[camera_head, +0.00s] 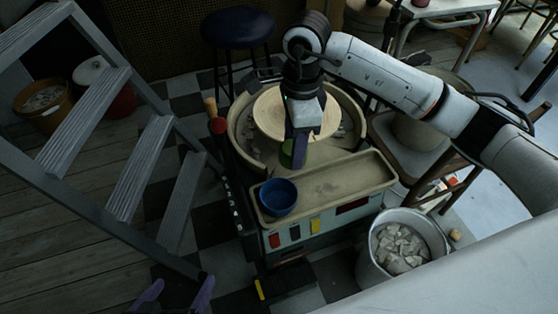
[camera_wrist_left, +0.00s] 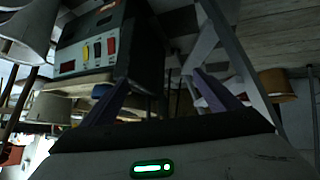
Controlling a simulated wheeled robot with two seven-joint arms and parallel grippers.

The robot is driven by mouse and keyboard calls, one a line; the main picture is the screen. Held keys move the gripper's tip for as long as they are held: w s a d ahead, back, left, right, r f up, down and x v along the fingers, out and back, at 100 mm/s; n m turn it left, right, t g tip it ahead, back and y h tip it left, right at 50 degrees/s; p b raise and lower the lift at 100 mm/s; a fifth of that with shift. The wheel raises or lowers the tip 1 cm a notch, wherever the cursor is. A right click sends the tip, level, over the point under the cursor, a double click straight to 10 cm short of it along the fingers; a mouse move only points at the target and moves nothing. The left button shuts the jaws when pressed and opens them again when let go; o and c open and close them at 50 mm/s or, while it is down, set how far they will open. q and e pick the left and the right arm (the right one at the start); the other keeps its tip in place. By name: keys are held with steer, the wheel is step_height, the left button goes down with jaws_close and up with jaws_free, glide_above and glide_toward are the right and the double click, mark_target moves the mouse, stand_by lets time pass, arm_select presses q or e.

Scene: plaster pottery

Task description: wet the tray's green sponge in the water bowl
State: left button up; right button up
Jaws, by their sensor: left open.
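The blue water bowl (camera_head: 278,197) stands at the left end of the beige tray (camera_head: 345,181) on the front of the pottery wheel machine. Its inside is dark, so I cannot see the water. The green sponge (camera_head: 287,154) shows at the tray's back edge, partly hidden by my right gripper (camera_head: 299,160). That gripper points down right at the sponge, behind the bowl. I cannot tell whether its fingers grip the sponge. My left gripper (camera_head: 176,298) is open and empty at the bottom left, low and away from the tray; its purple fingers also show in the left wrist view (camera_wrist_left: 160,100).
A grey stepladder (camera_head: 140,165) stands on the left. The wheel basin (camera_head: 247,150) with its pale disc is behind the tray. A bucket of shards (camera_head: 400,248) stands to the right of the machine. A dark stool (camera_head: 237,28) is behind. Checkered floor lies between ladder and machine.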

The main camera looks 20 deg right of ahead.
steer(key=m, duration=0.3)
steer(key=a+f+m+p, duration=0.1)
steer(key=m, duration=0.2)
steer(key=f+m, duration=0.1)
steer(key=m, duration=0.2)
steer(key=shift+w+a+f+p, duration=0.2)
steer(key=shift+w+p, duration=0.15)
steer(key=shift+w, duration=0.05)
steer(key=f+m, duration=0.1)
steer(key=m, duration=0.2)
steer(key=a+f+m+p, duration=0.1)
steer(key=m, duration=0.3)
steer(key=f+m+p, duration=0.1)
steer(key=m, duration=0.2)
steer(key=shift+a+f+m, duration=0.15)
steer(key=shift+f+m, duration=0.05)
steer(key=shift+m, duration=0.1)
step_height(320, 180, down, 8)
steer(key=m+b, duration=0.4)
steer(key=m, duration=0.1)
steer(key=shift+a+f+b, duration=0.25)
steer(key=shift+b, duration=0.1)
arm_select(q)
steer(key=shift+f+b, duration=0.2)
steer(key=shift+b, duration=0.35)
arm_select(e)
steer(key=shift+f, duration=1.05)
